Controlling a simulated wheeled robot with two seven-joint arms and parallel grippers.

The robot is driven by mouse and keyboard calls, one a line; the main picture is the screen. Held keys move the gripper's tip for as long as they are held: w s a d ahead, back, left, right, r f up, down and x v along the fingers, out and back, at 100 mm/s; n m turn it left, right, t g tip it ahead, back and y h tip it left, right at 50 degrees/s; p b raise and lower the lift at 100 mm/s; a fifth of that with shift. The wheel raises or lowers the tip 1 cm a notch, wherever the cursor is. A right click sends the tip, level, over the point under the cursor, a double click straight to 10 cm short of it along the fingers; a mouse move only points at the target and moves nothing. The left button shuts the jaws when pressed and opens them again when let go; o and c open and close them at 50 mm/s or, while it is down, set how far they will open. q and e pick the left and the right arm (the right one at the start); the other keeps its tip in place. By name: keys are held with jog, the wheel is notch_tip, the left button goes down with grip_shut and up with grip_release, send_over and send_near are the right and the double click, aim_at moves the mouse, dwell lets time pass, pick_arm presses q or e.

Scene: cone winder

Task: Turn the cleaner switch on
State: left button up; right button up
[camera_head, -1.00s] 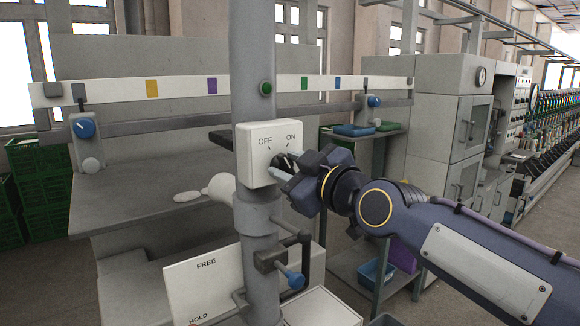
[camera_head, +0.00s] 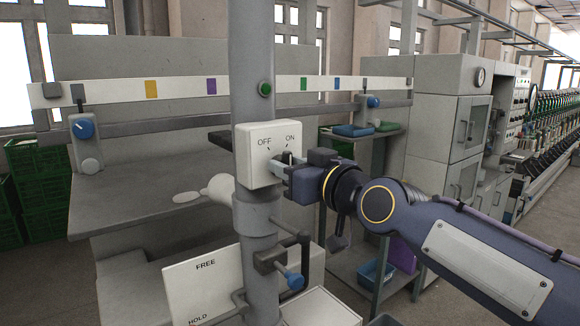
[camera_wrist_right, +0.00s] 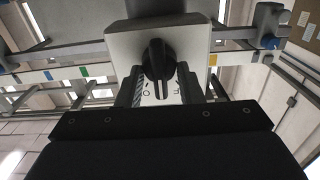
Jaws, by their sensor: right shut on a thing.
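The cleaner switch is a white box (camera_head: 257,148) on a grey post, with OFF printed at left and ON at right on its face. Its dark knob (camera_head: 288,157) is mostly covered by my right gripper (camera_head: 282,167) in the head view. In the right wrist view the black knob (camera_wrist_right: 158,58) stands between the two fingers of my right gripper (camera_wrist_right: 158,88), which is shut on it. There the box looks upside down, and the knob's pale line points roughly between the two labels. My left gripper is not in view.
Below the switch are a blue-tipped lever (camera_head: 294,281) and a white FREE/HOLD panel (camera_head: 205,290). A white cone (camera_head: 220,187) sits left of the post. A rail with blue dials (camera_head: 84,128) runs behind, and a grey cabinet (camera_head: 448,125) stands at right.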

jog(key=m, duration=0.5)
jog(key=shift+w+d+m, duration=0.1)
jog(key=shift+d+m, duration=0.05)
jog(key=shift+m, duration=0.25)
dwell(0.4)
jog(key=o, duration=1)
jog(key=shift+c, duration=0.2)
jog(key=b+v, duration=0.2)
jog(key=v, duration=0.5)
jog(key=shift+s+d, duration=0.25)
jog(key=shift+s, duration=0.05)
